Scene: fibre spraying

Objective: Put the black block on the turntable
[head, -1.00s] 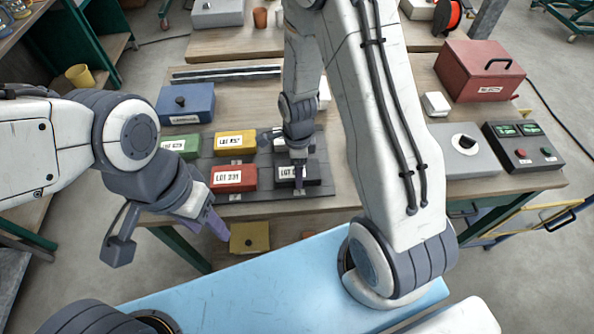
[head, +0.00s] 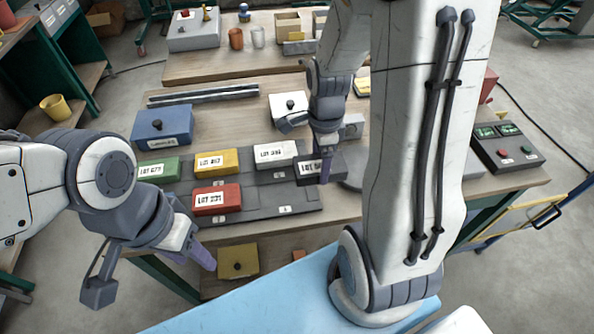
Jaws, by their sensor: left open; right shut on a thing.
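The black block (head: 338,166) is off its place and held by my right gripper (head: 325,168), in front of the dark tray's right end. The gripper's fingers partly cover the block and its white label. A grey, rounded edge (head: 354,182) shows just right of the block and may be the turntable; my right arm hides most of it. My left gripper (head: 199,252) is open and empty, low at the left in front of the table.
The dark tray (head: 265,211) holds a red block (head: 217,199), a yellow block (head: 216,162), a green block (head: 158,169) and a white block (head: 275,154). A blue box (head: 163,125) stands behind. A control box (head: 507,148) is at the right.

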